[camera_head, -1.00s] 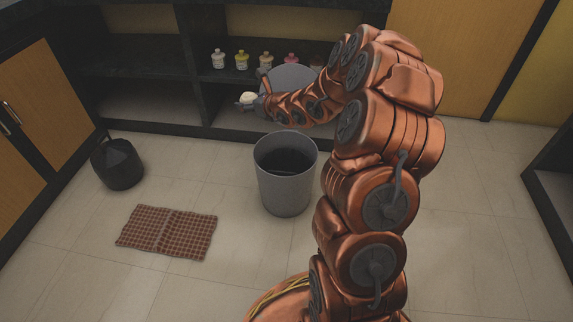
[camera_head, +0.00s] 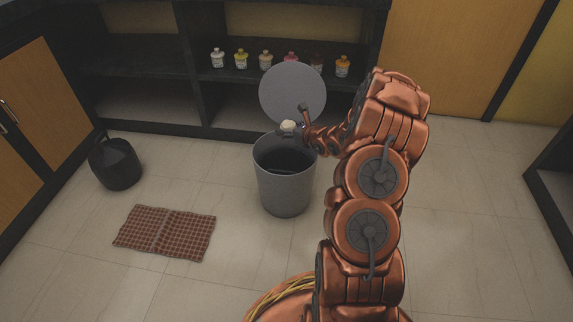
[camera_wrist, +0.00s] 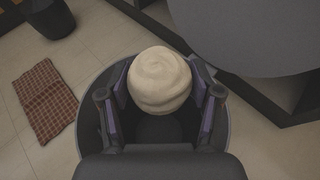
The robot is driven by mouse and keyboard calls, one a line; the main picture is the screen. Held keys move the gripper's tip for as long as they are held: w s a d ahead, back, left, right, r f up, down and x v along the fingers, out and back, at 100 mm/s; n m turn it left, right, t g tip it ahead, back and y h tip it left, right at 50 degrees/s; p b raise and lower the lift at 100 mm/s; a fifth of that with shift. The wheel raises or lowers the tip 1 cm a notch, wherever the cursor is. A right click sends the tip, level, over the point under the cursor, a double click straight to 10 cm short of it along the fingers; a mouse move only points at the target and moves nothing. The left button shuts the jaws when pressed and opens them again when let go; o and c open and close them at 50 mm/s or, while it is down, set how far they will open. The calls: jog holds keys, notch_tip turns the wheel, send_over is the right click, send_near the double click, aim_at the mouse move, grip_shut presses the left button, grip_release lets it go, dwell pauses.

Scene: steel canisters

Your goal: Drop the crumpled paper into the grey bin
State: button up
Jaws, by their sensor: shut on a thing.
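The crumpled paper (camera_head: 287,125) is a small cream-coloured ball. My gripper (camera_head: 294,130) is shut on it and holds it above the far side of the grey bin's opening. In the wrist view the paper (camera_wrist: 159,80) sits between the two fingers of my gripper (camera_wrist: 160,95), with the dark inside of the bin below it. The grey bin (camera_head: 284,192) stands upright on the floor, open at the top. Its round grey lid (camera_head: 290,92) stands raised behind it, and shows large at the upper right of the wrist view (camera_wrist: 255,35).
A black container (camera_head: 117,165) stands on the floor at the left. A red checked mat (camera_head: 165,232) lies in front of it. Several small bottles (camera_head: 241,60) stand on the dark shelf (camera_head: 150,55) behind the bin. The tiled floor to the right is clear.

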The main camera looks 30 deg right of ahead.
jog(key=shift+f+b, duration=0.55)
jog(key=shift+f, duration=1.25)
jog(key=o, duration=0.9)
jog(key=shift+s, duration=0.1)
jog(key=v, duration=1.1)
jog(key=shift+s+r, duration=0.15)
jog(key=shift+s, duration=0.2)
jog(key=shift+r, duration=0.1)
